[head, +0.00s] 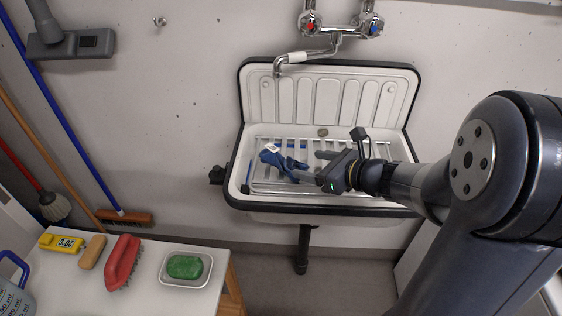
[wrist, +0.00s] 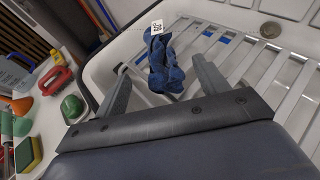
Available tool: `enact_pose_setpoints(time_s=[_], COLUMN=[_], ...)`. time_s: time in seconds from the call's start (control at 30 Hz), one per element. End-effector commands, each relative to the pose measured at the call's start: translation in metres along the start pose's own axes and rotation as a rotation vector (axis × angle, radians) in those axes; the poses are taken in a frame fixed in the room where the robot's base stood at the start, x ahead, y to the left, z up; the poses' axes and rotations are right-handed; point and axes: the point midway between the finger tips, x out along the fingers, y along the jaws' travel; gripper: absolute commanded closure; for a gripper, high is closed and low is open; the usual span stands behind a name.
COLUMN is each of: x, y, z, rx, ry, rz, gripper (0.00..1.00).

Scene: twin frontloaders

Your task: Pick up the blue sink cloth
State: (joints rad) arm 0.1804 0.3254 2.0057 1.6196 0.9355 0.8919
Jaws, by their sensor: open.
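The blue sink cloth (head: 279,158) lies crumpled on the slatted metal rack in the white sink, with a small white printed tag on it. In the wrist view the cloth (wrist: 163,65) lies beyond and between my fingertips, apart from both fingers. My gripper (head: 306,166) is over the sink, just right of the cloth. It also shows in the wrist view (wrist: 160,75), where its two fingers are spread wide with nothing held. Part of the cloth's right side is close to the fingers in the head view.
The white sink (head: 330,216) has a dark rim, a high back and a tap (head: 310,55) above. At lower left a white table (head: 140,295) holds a red brush (head: 123,262), a green soap (head: 185,266) in a dish and a yellow item (head: 62,243). Brooms lean on the left wall.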

Motion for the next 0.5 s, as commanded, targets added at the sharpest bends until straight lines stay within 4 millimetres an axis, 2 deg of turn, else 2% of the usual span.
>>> enact_pose_setpoints(time_s=[0.1, 0.37, 0.5], x=[0.02, 0.041, 0.061], y=[0.002, 0.002, 0.006], z=[-0.001, -0.001, -0.006], rx=[-0.002, -0.003, -0.003], ry=[0.002, 0.002, 0.004], rz=[0.005, 0.003, 0.006], gripper=[0.31, 0.31, 0.31])
